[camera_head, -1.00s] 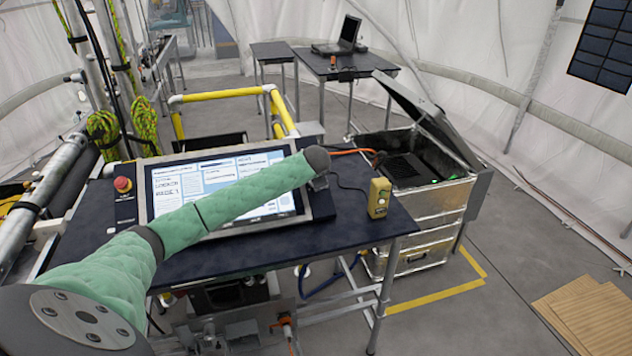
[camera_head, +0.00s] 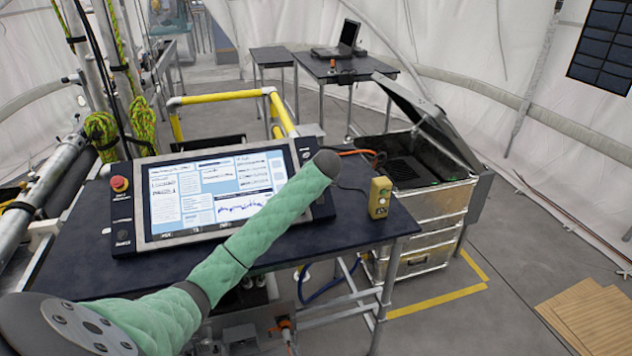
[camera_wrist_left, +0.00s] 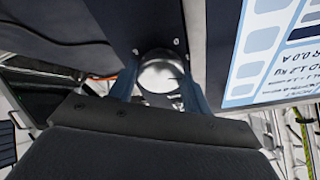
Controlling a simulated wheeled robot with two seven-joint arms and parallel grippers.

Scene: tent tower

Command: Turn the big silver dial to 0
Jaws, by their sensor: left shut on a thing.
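The big silver dial (camera_wrist_left: 161,72) is round and shiny on the dark panel edge beside the screen in the left wrist view. My left gripper (camera_wrist_left: 160,92) has its two blue-grey fingers on either side of the dial and is shut on it. The dial's markings cannot be read. In the head view the dial and gripper fingers are hidden behind my green left arm, which reaches to the right end of the console (camera_head: 122,215). The console's lit screen (camera_head: 190,196) shows windows and a graph; it also appears in the wrist view (camera_wrist_left: 262,62). My right gripper is not in view.
A red button (camera_head: 119,184) is on the console's left side. A yellow handheld box (camera_head: 380,198) stands on the dark table (camera_head: 85,285) to the right. An open metal case (camera_head: 425,215) stands beyond the table. A laptop (camera_head: 338,44) is on a back table.

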